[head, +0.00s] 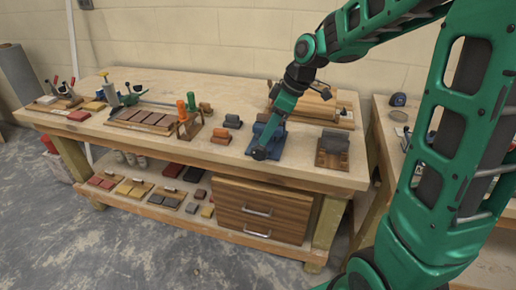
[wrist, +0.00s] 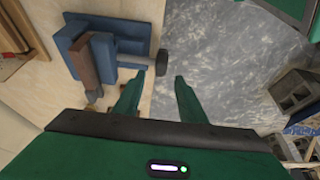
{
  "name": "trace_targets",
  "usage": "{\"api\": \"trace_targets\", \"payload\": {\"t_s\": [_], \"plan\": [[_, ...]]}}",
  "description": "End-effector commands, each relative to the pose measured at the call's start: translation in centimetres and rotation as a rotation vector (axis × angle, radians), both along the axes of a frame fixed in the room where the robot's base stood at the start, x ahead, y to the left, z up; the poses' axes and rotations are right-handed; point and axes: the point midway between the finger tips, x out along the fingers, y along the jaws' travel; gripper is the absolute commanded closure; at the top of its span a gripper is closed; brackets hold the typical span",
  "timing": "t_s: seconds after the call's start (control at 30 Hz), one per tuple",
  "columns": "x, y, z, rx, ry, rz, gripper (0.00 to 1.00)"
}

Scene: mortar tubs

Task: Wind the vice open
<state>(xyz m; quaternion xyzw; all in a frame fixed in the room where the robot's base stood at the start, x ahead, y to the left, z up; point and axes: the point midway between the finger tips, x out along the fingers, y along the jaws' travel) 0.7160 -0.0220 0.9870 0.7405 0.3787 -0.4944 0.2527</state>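The blue vice (wrist: 98,48) sits at the front edge of the bench, and its blue body also shows in the head view (head: 277,137), partly hidden behind my arm. A brown block (wrist: 86,64) stands upright at its jaws; I cannot tell whether it is clamped. A grey screw runs from the jaw to a dark round knob (wrist: 162,62) that juts out past the bench edge. My gripper (wrist: 160,76) is open, its two green fingertips just short of the knob, one to each side. Nothing is between the fingers. In the head view my gripper hides its own fingertips.
A wooden fixture (head: 318,103) lies behind. A drawer unit (head: 262,210) sits below. Floor in front is clear.

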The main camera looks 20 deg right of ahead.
Motion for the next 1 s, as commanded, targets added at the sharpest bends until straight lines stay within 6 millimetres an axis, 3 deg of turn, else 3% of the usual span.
{"api": "trace_targets", "payload": {"t_s": [0.2, 0.4, 0.87, 1.0], "plan": [[0.8, 1.3, -3.7, 0.0, 0.004, 0.0, 0.63], [1.4, 2.0, -6.1, 0.0, 0.003, -0.001, 0.63], [1.6, 2.3, -7.0, -0.001, 0.001, -0.003, 0.63], [1.7, 2.3, -7.0, -0.001, 0.001, -0.003, 0.96]]}}
